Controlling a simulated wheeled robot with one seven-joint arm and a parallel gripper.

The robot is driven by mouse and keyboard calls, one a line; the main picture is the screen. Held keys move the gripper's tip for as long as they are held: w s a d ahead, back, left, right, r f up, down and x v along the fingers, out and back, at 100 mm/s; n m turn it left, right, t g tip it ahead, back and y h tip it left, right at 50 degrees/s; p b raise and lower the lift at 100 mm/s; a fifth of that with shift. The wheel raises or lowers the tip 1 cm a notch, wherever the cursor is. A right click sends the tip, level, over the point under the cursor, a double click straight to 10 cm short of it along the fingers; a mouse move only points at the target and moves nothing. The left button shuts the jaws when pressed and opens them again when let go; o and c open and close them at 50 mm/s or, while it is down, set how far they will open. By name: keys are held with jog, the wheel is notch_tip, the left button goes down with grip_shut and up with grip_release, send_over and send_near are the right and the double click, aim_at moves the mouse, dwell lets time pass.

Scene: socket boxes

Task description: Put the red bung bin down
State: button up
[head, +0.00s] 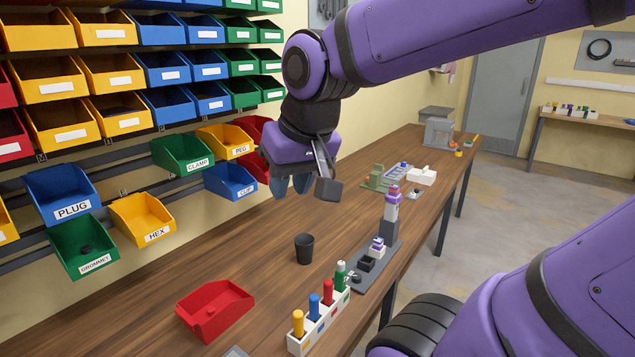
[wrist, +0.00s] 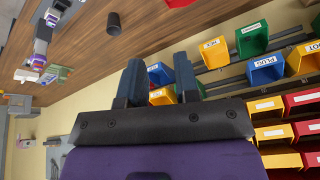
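A red bin (head: 215,310) sits upright on the wooden bench at the front, with a small red piece inside. No label shows on it, so I cannot tell from lettering that it is the bung bin. Its edge also shows at the top of the wrist view (wrist: 178,3). My gripper (head: 291,187) is up near the wall rail, above the bench and well apart from this bin. In the wrist view my gripper (wrist: 158,76) has its two fingers apart with nothing between them. Two more red bins (head: 252,130) on the rail are partly hidden behind my gripper.
A dark cup (head: 304,248) stands right of the red bin. A white rack (head: 322,322) with coloured pegs and a grey fixture (head: 372,268) line the front edge. Labelled bins, such as the blue PLUG bin (head: 62,192), hang on the rail. Bare bench lies left of the cup.

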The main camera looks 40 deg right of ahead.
jog(key=s, duration=0.1)
jog(key=s+n, duration=0.1)
jog(key=s, duration=0.1)
jog(key=s+r+n, duration=0.1)
jog(key=s, duration=0.1)
jog(key=shift+s+d+r+t, duration=0.1)
jog(key=shift+s+d+t, duration=0.1)
jog(key=shift+d+t, duration=0.2)
